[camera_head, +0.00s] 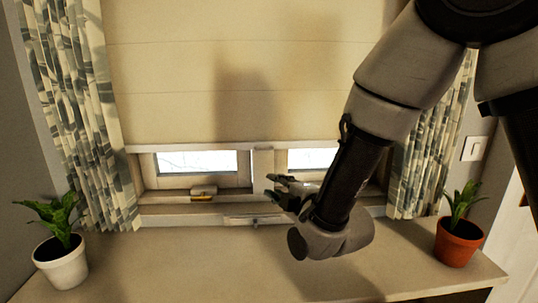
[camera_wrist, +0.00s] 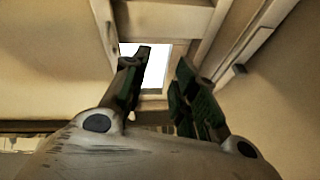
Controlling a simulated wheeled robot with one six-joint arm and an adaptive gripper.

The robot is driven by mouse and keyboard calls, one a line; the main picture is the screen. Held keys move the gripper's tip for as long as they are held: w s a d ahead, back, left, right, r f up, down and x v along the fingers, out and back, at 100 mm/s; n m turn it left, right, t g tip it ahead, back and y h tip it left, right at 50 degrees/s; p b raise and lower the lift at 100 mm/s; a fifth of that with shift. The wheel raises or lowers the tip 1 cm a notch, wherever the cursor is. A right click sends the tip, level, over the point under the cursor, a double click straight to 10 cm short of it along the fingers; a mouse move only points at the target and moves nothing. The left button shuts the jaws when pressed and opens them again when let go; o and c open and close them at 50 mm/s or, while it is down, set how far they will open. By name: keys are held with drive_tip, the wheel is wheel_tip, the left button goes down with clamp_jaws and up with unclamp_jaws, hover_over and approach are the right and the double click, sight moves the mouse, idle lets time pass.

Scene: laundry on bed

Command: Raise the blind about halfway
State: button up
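The cream blind (camera_head: 170,80) hangs over the window in the head view. Its pale bottom rail (camera_head: 200,148) is low, with a narrow strip of window panes (camera_head: 197,161) showing beneath. My gripper (camera_head: 277,188) is in front of the lower window frame, below the rail and right of the central post, apart from the rail as far as I can tell. In the wrist view my gripper's two fingers (camera_wrist: 165,58) stand apart with nothing visible gripped between them. A bright pane (camera_wrist: 156,66) shows beyond them, with pale frame or rail pieces around it that I cannot tell apart.
Patterned curtains hang at the left (camera_head: 75,100) and right (camera_head: 435,130). A potted plant in a white pot (camera_head: 62,262) and one in a terracotta pot (camera_head: 458,243) stand on the wooden surface (camera_head: 200,265). Its middle is clear.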

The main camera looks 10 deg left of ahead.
wheel_tip(320, 180, up, 5)
drive_tip(key=n+t+y, duration=0.1)
drive_tip(key=n+t, duration=0.1)
drive_tip(key=d+r+x, duration=0.1)
drive_tip(key=x, duration=0.6)
drive_tip(key=shift+w+a+n, duration=0.35)
drive_tip(key=shift+w+n, duration=0.05)
drive_tip(key=shift+w, duration=0.2)
clamp_jaws()
